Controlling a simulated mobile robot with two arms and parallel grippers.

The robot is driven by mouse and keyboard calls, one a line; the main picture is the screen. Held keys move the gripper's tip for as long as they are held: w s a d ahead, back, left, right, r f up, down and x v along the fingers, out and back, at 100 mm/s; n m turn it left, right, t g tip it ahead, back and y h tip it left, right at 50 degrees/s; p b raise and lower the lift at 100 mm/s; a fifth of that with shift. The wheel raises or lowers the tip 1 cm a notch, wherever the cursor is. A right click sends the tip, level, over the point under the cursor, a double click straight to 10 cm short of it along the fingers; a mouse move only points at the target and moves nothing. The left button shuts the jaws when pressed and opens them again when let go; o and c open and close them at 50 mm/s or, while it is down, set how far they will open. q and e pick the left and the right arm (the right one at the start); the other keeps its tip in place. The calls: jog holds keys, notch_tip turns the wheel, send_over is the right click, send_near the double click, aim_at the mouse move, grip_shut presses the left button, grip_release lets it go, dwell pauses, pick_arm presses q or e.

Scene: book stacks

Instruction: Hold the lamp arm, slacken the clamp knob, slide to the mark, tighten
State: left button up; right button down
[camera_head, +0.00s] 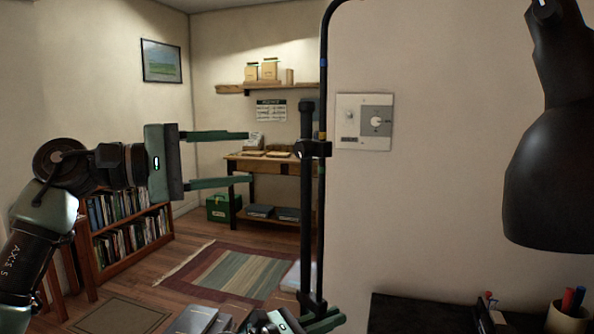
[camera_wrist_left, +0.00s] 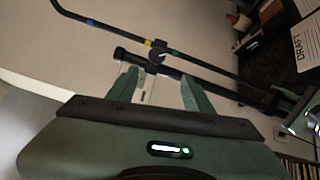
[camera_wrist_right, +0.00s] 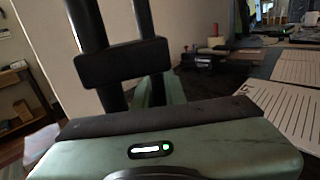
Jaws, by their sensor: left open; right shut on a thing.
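The lamp arm (camera_head: 323,90) is a thin black rod with coloured bands, upright beside a thicker black post (camera_head: 307,220). A clamp with a knob (camera_head: 314,149) joins them just below the yellow band; the knob also shows in the left wrist view (camera_wrist_left: 157,55). My left gripper (camera_head: 250,158) is open and empty, left of the clamp and apart from it, fingers pointing at it. My right gripper (camera_head: 322,320) is shut at the foot of the lamp arm, below a black bracket (camera_wrist_right: 122,62). The bracket partly hides its grip in the right wrist view.
A large black lampshade (camera_head: 550,180) hangs at the right. A pen cup (camera_head: 567,318) stands on the dark desk (camera_head: 410,312). Papers (camera_wrist_right: 285,110) lie right of my right gripper. A bookcase (camera_head: 128,222) stands left.

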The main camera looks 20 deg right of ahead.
aim_at(298, 150)
pick_arm(q)
jog(key=shift+s+n+t+y, duration=0.5)
jog(key=shift+s+n+t, duration=1.7)
jog(key=shift+n, duration=1.2)
jog(key=x, duration=1.1)
jog(key=shift+w+a+r, duration=0.1)
jog(key=shift+w+r, duration=0.15)
jog(key=shift+r, duration=0.1)
grip_shut()
